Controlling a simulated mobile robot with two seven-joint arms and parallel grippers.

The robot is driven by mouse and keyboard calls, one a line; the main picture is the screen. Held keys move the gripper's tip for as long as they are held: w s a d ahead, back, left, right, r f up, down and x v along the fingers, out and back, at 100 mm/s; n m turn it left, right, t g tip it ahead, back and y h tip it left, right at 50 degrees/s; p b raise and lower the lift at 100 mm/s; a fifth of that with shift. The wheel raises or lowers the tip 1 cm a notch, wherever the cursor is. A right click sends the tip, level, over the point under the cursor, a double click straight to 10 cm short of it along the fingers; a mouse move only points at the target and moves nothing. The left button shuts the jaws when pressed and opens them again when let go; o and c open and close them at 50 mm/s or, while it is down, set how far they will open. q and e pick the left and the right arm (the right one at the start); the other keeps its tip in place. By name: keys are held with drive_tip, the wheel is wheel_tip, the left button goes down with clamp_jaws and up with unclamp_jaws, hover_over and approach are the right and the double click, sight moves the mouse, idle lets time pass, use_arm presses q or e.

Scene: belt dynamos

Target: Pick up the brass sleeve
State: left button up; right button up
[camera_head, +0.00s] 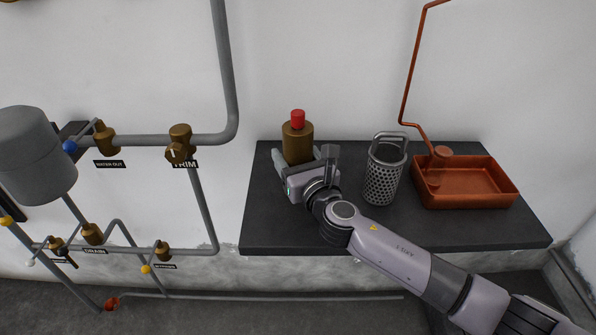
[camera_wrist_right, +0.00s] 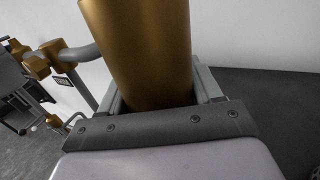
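The brass sleeve (camera_head: 298,143) is an upright brass cylinder at the back left of the dark bench, with a red cylindrical piece (camera_head: 298,119) at its top. My right gripper (camera_head: 305,157) is low at the sleeve, with one finger on each side of it. In the head view a gap shows between the sleeve and the right-hand finger, so the gripper looks open around it. In the right wrist view the sleeve (camera_wrist_right: 148,50) fills the space between the fingers and looks tilted; its lower end is hidden by the gripper body. My left gripper is not in view.
On the dark bench (camera_head: 275,232), a perforated metal basket (camera_head: 381,178) with a handle stands right of my gripper. Farther right is a copper tray (camera_head: 480,182) under a copper pipe (camera_head: 408,85). Grey pipes with brass valves (camera_head: 180,143) run along the wall at left. The bench's front left is clear.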

drive_tip(key=shift+c, duration=1)
drive_tip(key=shift+r, duration=0.1)
drive_tip(key=shift+r+p, duration=0.3)
drive_tip(key=shift+r, duration=0.2)
wheel_tip(320, 180, up, 19)
drive_tip(key=p, duration=0.4)
